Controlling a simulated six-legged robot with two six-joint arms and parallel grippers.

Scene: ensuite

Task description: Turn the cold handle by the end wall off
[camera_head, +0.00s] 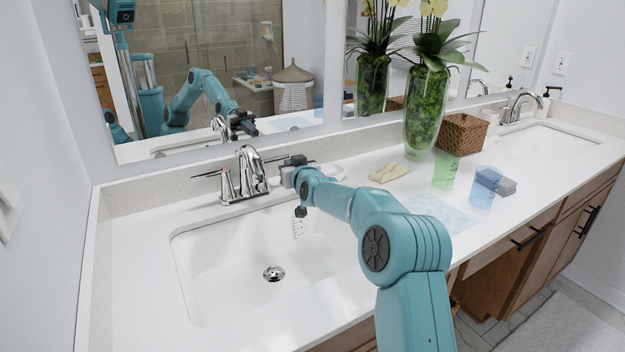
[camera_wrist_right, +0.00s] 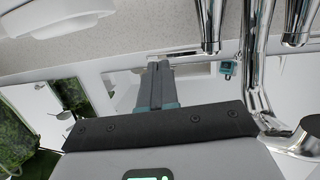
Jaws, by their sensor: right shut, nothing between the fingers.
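The near sink's chrome faucet (camera_head: 250,172) stands behind the basin, beside the left wall. Its left handle (camera_head: 225,184) has a small red mark and a lever pointing left. The right handle's lever (camera_head: 275,158) reaches right toward my right gripper (camera_head: 287,168), which partly hides it. My right gripper is shut and empty, just right of the faucet; I cannot tell whether it touches the lever. In the right wrist view the closed fingers (camera_wrist_right: 155,85) point away, with chrome faucet parts (camera_wrist_right: 255,70) to their right. No water stream is discernible. My left gripper is not clearly visible.
The white basin (camera_head: 215,270) lies below the faucet. A mirror (camera_head: 165,60) is behind. A soap dish (camera_head: 328,172), folded cloth (camera_head: 390,172), green cup (camera_head: 445,170), blue cup (camera_head: 484,188), orchid vase (camera_head: 425,115) and wicker basket (camera_head: 462,133) stand to the right.

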